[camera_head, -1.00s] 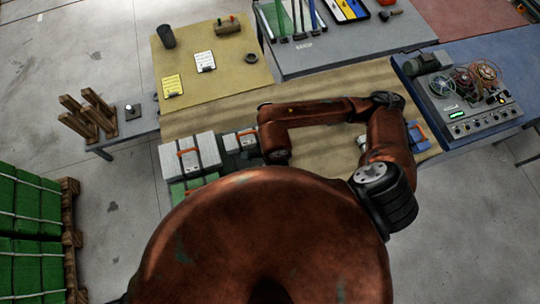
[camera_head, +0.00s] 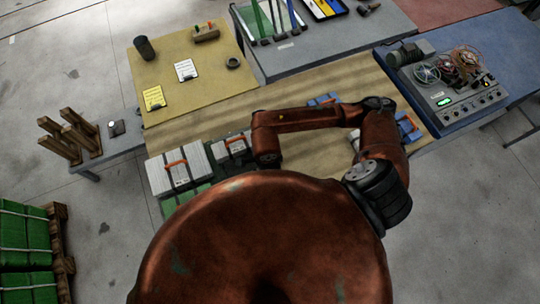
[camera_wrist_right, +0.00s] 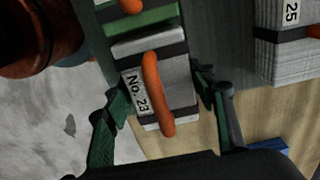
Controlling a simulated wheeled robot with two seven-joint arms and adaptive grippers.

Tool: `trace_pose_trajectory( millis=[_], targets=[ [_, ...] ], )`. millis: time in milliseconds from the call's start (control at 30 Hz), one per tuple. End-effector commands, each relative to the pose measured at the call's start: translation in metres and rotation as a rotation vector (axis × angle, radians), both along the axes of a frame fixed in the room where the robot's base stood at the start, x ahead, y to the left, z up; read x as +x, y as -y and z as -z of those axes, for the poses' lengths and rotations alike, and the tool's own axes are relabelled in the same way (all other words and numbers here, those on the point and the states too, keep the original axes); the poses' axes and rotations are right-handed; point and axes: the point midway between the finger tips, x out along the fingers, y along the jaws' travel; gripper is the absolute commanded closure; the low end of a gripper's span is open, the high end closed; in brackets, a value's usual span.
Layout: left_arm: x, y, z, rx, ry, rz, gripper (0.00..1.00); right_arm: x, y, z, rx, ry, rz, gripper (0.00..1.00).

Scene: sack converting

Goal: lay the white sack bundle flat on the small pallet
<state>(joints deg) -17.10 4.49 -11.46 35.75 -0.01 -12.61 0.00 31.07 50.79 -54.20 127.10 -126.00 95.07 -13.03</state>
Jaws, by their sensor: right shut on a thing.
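In the right wrist view, a white sack bundle (camera_wrist_right: 173,84) with dark bands, an orange handle and the label "No. 23" lies between the two fingers of my right gripper (camera_wrist_right: 160,115). The gripper is shut on it. In the head view this gripper is hidden under my arm. A small white bundle with an orange handle (camera_head: 233,146) shows just left of my wrist there; I cannot tell if it is the held one. I cannot make out the small pallet. My left gripper is not in view.
A larger white bundle (camera_head: 174,172) stands at the table's left end. One marked "25" (camera_wrist_right: 287,45) and a green one (camera_wrist_right: 142,20) show in the wrist view. A control box (camera_head: 450,88) stands right. Bare wooden tabletop (camera_head: 300,88) lies behind my forearm.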

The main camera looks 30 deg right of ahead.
Motion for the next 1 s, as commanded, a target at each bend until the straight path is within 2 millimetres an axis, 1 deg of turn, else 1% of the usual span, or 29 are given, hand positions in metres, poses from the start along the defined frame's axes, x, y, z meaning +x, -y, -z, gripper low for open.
trace_pose_trajectory(
  millis=[100,133,367,633,767,867,1000],
  targets=[
    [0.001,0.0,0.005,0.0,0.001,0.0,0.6,0.0,0.001,0.004,0.0,0.0,0.002,0.79],
    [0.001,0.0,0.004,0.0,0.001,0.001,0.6,-0.001,0.001,0.003,-0.001,-0.001,0.003,0.47],
    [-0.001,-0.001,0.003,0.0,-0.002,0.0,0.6,-0.001,0.001,0.003,-0.001,-0.001,0.004,0.31],
    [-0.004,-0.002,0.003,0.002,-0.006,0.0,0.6,-0.001,0.001,0.002,-0.001,-0.001,0.005,0.31],
    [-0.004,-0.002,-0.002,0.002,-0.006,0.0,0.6,-0.001,0.001,-0.003,0.0,0.0,0.005,0.31],
    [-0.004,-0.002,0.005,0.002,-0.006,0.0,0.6,0.0,0.001,-0.016,0.0,0.003,0.003,0.31],
    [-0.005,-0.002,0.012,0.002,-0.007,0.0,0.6,0.001,0.002,-0.045,-0.001,0.005,0.002,0.31]
  ],
)
